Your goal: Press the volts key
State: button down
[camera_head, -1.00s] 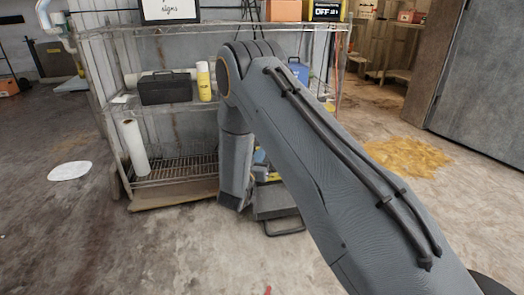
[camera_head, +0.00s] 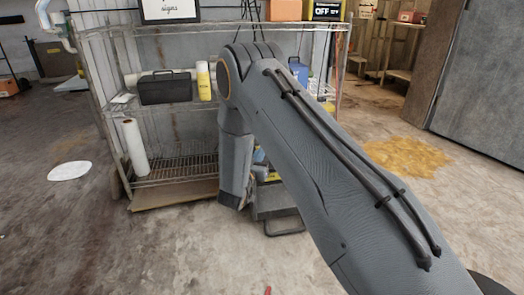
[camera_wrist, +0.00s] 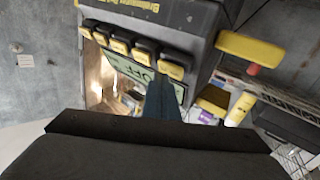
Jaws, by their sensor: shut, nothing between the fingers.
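The meter (camera_wrist: 150,20) is a grey box with a row of several yellow-topped black keys and a display reading OFF (camera_wrist: 150,78). The key labels are too small for me to read, so I cannot tell which is the volts key. The nearest key (camera_wrist: 172,69) is at the right end of the row. My gripper (camera_wrist: 161,84) is shut and empty; its dark blue fingertips are just below that key, in front of the display. I cannot tell whether they touch. In the head view a yellow-and-black device reading OFF (camera_head: 325,12) stands on the top shelf; my gripper is hidden there.
A wire shelf rack (camera_head: 185,104) holds a black toolbox (camera_head: 165,88), a yellow-white can (camera_head: 204,82) and a paper roll (camera_head: 136,147). An orange box (camera_head: 283,10) stands beside the device. In the wrist view a yellow bar (camera_wrist: 250,50) sticks out at right. Floor at left is open.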

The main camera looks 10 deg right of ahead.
jog(key=shift+w+f, duration=0.25)
jog(key=shift+w, duration=0.15)
dwell(0.7)
dwell(0.3)
jog(key=shift+s+r+p, duration=0.5)
jog(key=shift+s+p, duration=0.1)
jog(key=shift+s, duration=0.15)
jog(key=s+r+p, duration=0.1)
jog(key=s+p, duration=0.2)
jog(key=s+r+p, duration=0.1)
jog(key=shift+s+r, duration=0.15)
jog(key=shift+r, duration=0.15)
dwell(0.6)
